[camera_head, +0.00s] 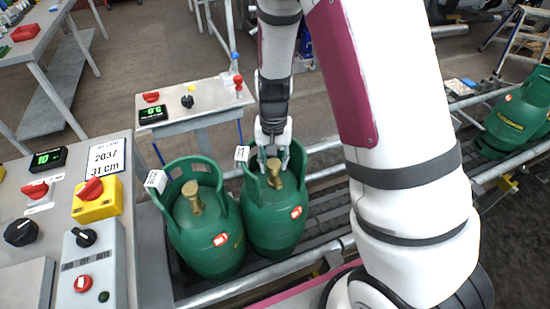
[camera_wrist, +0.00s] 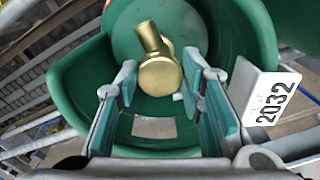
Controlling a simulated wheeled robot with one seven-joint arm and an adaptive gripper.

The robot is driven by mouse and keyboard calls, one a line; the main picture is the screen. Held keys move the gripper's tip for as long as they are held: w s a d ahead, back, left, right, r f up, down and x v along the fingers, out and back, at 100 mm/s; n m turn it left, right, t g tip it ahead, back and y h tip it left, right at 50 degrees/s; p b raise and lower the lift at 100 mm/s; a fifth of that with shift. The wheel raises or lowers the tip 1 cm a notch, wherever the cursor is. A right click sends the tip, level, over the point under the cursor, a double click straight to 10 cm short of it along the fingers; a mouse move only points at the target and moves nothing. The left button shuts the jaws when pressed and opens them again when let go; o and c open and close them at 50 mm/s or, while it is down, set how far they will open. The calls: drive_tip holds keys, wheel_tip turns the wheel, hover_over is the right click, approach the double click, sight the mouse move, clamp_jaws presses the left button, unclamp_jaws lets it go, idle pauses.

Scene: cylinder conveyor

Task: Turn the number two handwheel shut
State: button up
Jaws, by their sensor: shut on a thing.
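Two green gas cylinders stand side by side on the conveyor: a left one (camera_head: 210,245) and a right one (camera_head: 275,228). Each has a brass valve inside its collar; the left valve (camera_head: 193,198) is uncovered. My gripper (camera_head: 272,158) reaches down into the right cylinder's collar. It is shut on that cylinder's brass handwheel (camera_wrist: 160,77), which sits between the fingertips in the wrist view. A white tag (camera_wrist: 268,97) beside this collar reads 2032. The left cylinder's tag (camera_head: 155,181) is too small to read. No number two shows on either handwheel.
A control desk with a yellow switch box (camera_head: 97,199) stands at the left. A small table (camera_head: 195,105) with a display and knobs is behind the cylinders. Another green cylinder (camera_head: 515,115) is farther along the conveyor at right. The collar wall (camera_wrist: 85,85) closely surrounds my fingers.

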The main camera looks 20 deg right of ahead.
sight(272, 164)
drive_tip(key=m+p, duration=0.2)
drive_tip(key=m, duration=0.3)
drive_tip(key=shift+a+r+m, duration=0.1)
drive_tip(key=shift+m, duration=0.2)
drive_tip(key=shift+w+m+p, duration=0.15)
drive_tip(key=shift+m+p, duration=0.95)
drive_tip(key=shift+m, duration=1)
drive_tip(key=o, duration=1.2)
drive_tip(key=shift+c, duration=0.2)
wheel_tip(272, 164, up, 12)
